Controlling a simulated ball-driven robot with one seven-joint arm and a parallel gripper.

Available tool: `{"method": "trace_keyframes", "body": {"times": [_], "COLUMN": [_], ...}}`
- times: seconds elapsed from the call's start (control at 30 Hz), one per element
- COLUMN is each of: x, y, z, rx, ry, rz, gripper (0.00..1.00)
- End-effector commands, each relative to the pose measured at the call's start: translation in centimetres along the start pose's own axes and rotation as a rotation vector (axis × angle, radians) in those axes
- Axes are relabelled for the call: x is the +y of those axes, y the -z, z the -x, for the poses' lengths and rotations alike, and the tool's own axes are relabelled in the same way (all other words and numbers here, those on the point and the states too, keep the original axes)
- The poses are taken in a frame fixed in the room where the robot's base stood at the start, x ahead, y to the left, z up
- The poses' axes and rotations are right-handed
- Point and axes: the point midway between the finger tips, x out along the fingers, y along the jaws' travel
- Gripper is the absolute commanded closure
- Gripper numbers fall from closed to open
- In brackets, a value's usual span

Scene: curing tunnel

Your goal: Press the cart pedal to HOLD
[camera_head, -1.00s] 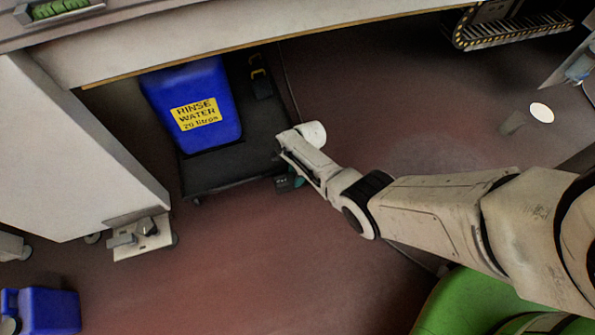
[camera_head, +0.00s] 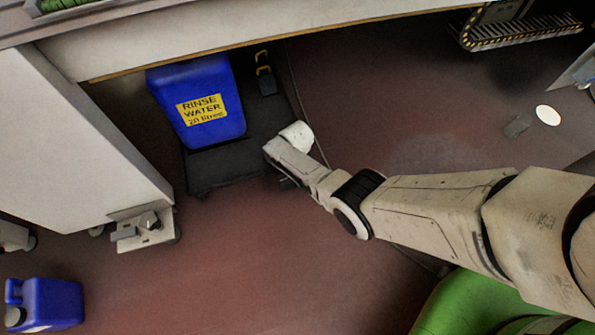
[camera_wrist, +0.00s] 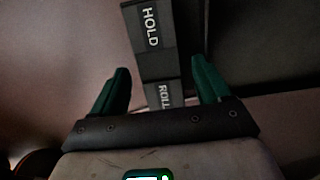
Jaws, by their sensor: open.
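The cart (camera_head: 258,130) is a low black platform under the bench, carrying a blue jug (camera_head: 192,78) with a yellow "RINSE WATER" label. In the wrist view the pedal (camera_wrist: 157,62) is a dark grey strip. Its HOLD end (camera_wrist: 150,25) is farther out. Its ROLL end (camera_wrist: 163,95), partly cut off by my gripper body, lies nearer. My gripper (camera_wrist: 160,68) is open and empty, with a green finger on each side of the pedal in the picture. I cannot tell whether it touches. In the head view my arm hides the pedal and most of the gripper at the cart's front right.
The bench edge (camera_head: 290,38) overhangs the cart. A white cabinet (camera_head: 75,140) stands at the left, with a grey fitting (camera_head: 145,228) at its foot. The reddish floor (camera_head: 240,270) in front is clear.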

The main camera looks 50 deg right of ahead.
Motion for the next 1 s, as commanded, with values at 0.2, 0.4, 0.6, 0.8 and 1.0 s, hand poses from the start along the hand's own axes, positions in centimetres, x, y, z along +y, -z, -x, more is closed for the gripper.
{"method": "trace_keyframes", "body": {"times": [0.2, 0.4, 0.6, 0.8, 1.0], "x": [0.0, 0.0, 0.0, 0.0, 0.0], "y": [0.0, 0.0, 0.0, 0.0, 0.0], "z": [0.2, 2.4, 6.0, 8.9, 10.6], "rx": [-0.001, -0.002, -0.001, -0.001, -0.001], "ry": [0.0, 0.002, 0.001, 0.001, 0.0], "rz": [0.0, 0.0, 0.001, 0.0, 0.001], "gripper": [0.23, 0.23, 0.23, 0.23, 0.23]}}
